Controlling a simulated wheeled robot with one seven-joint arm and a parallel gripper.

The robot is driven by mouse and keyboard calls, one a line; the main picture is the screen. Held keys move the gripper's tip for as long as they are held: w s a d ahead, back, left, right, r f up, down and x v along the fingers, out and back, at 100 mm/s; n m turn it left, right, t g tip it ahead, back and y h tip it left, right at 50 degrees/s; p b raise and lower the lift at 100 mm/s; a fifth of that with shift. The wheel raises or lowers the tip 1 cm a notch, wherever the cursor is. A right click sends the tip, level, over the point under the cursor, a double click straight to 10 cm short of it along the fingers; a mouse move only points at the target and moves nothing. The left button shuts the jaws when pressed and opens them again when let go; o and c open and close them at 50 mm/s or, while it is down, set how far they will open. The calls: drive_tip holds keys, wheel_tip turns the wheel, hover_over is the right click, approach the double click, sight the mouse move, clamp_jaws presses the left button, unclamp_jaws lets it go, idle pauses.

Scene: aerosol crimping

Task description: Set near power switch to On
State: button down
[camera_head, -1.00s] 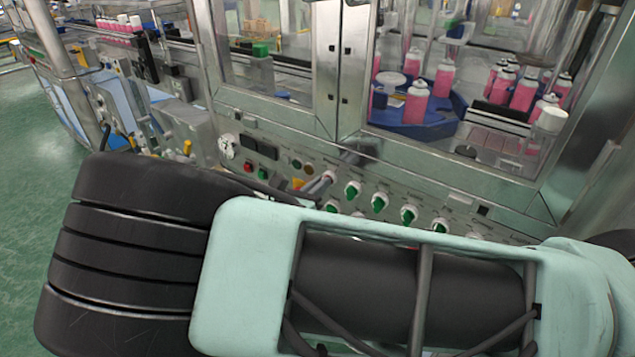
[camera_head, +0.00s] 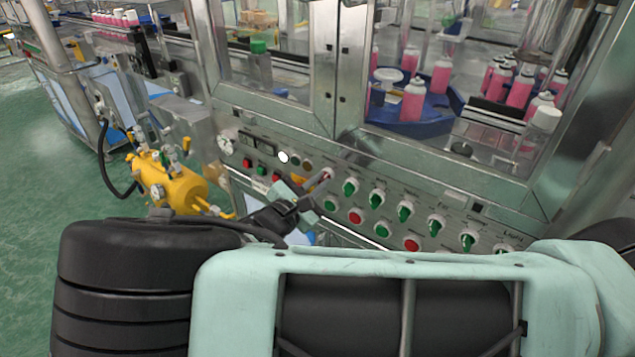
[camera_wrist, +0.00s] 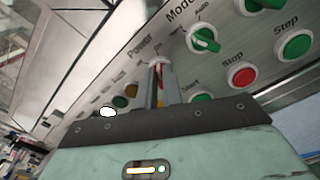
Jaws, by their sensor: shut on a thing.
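The near power switch (camera_wrist: 157,62) is on the sloped steel panel, below the printed words "Power" and "On" in the wrist view. My gripper (camera_wrist: 163,84) is shut on it, and the fingers hide most of the switch, so its exact angle is hard to tell. In the head view my gripper (camera_head: 318,183) reaches the panel at the switch (camera_head: 327,173), beside a yellow plate (camera_head: 299,180). A round lamp (camera_head: 283,157) on the panel glows bright white; it also shows in the wrist view (camera_wrist: 108,112).
Green selector switches (camera_head: 404,211) and red and green push buttons (camera_head: 356,216) line the panel to the right. A yellow tank (camera_head: 172,186) stands at the left. Glass doors above enclose pink cans (camera_head: 413,100).

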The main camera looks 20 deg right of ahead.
idle(0.4)
drive_tip(key=c, duration=1.5)
unclamp_jaws()
drive_tip(key=shift+c, duration=0.2)
drive_tip(key=b+v, duration=0.2)
drive_tip(key=v, duration=1.5)
drive_tip(key=shift+s+a, duration=0.2)
